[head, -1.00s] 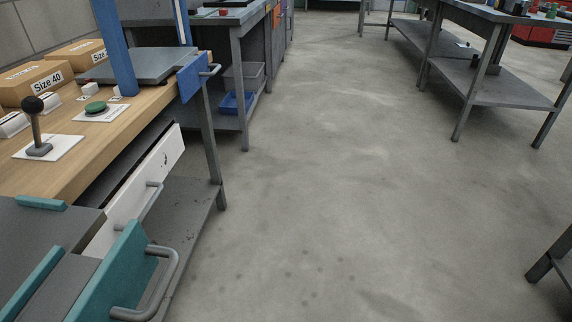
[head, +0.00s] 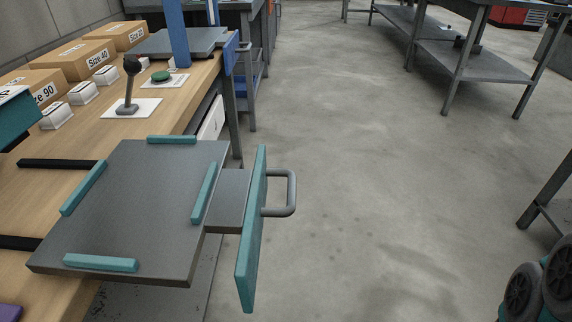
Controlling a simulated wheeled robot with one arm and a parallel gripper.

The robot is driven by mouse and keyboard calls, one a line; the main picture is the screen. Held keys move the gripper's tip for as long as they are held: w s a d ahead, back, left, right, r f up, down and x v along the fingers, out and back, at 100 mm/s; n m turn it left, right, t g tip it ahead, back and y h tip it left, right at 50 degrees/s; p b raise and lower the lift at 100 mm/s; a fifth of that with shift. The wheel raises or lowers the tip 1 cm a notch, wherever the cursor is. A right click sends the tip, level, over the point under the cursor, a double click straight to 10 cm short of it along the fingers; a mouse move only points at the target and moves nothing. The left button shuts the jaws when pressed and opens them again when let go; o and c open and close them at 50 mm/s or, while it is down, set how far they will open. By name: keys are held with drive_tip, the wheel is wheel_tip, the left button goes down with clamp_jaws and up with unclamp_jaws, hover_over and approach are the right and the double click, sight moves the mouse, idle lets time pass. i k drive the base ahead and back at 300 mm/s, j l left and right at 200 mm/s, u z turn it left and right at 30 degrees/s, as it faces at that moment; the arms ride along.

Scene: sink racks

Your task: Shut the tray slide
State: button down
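The tray slide (head: 140,205) is a dark grey plate with teal strips along its edges. It sits on the left in the head view and juts out past the front edge of the wooden bench. A teal front panel (head: 252,230) with a grey bar handle (head: 291,192) stands at its right end, joined by a grey piece. Two black rails (head: 60,164) show on the bench top behind the plate. The slide is drawn out. My gripper is not in view.
On the bench (head: 160,118) stand a lever (head: 129,85), a green button (head: 161,76) and cardboard boxes (head: 72,60). A white drawer front (head: 211,120) sticks out below the bench beyond the tray. The floor (head: 370,200) right of the handle is clear.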

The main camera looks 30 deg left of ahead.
sight(144, 213)
drive_tip(key=u, duration=1.85)
drive_tip(key=k+j, duration=0.25)
drive_tip(key=u, duration=0.05)
